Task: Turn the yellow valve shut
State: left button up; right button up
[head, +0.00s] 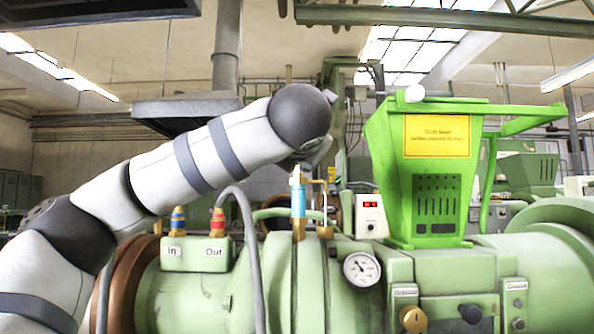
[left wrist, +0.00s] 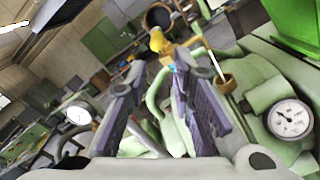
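The yellow valve handle (left wrist: 157,40) shows in the left wrist view, on a brass pipe fitting, just beyond my fingertips and roughly centred between them. In the head view the brass and light-blue pipe fitting (head: 298,200) stands on top of the green machine. I cannot make out the yellow handle clearly there, as the end of my left arm is close above it. My left gripper (left wrist: 160,72) is open, with purple-grey pads apart and nothing between them. In the head view it is mostly hidden by my arm. My right gripper is in neither view.
A green hopper (head: 425,165) with a yellow label stands right of the fitting. A white box with a red display (head: 371,215) and a round pressure gauge (head: 361,269) are close by. In and Out connectors (head: 197,253) and a grey hose (head: 250,250) sit to the left.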

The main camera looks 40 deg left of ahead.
pick_arm(q)
jog(key=x, duration=1.1)
jog(key=shift+w+a+r, duration=0.15)
jog(key=shift+a+r, duration=0.1)
jog(key=shift+r, duration=0.05)
grip_shut()
